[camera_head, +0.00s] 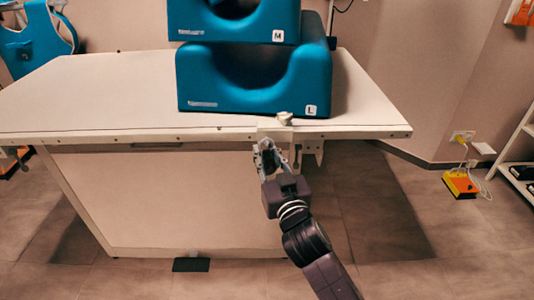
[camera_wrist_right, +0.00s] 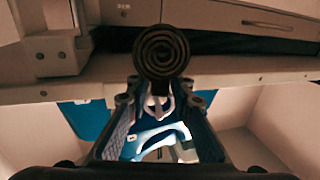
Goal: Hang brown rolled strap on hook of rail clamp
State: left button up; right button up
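The brown rolled strap (camera_wrist_right: 161,52) shows end-on as a dark spiral at the fingertips of my right gripper (camera_wrist_right: 160,85) in the right wrist view. The fingers reach both sides of the roll and appear shut on it. In the head view my right gripper (camera_head: 269,158) is at the table's front edge, with the dark roll between its fingertips. A pale clamp with a knob (camera_head: 285,118) sits on that edge just above the gripper. Its hook cannot be made out clearly behind the gripper and strap. My left gripper is not in view.
The white table (camera_head: 110,95) bears two stacked blue cushions (camera_head: 245,90). A pale bracket (camera_head: 312,148) hangs under the edge, right of the gripper. An orange-yellow box (camera_head: 460,185) with cables lies by the right wall. The floor right of my arm is clear.

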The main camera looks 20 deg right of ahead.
jog(key=shift+o, duration=1.3)
jog(key=shift+w+d+f, duration=0.2)
jog(key=shift+d+f, duration=0.15)
jog(key=shift+o, duration=1.1)
jog(key=shift+w+f, duration=0.3)
jog(key=shift+w, duration=0.05)
jog(key=shift+w+f, duration=0.25)
jog(key=shift+a, duration=0.15)
jog(key=shift+s+r, duration=0.15)
jog(key=shift+r, duration=0.05)
jog(key=shift+s, duration=0.15)
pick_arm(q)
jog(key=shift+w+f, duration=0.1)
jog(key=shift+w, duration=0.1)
pick_arm(e)
jog(key=s, duration=1.1)
jog(key=shift+s+a, duration=0.15)
jog(key=shift+s, duration=0.25)
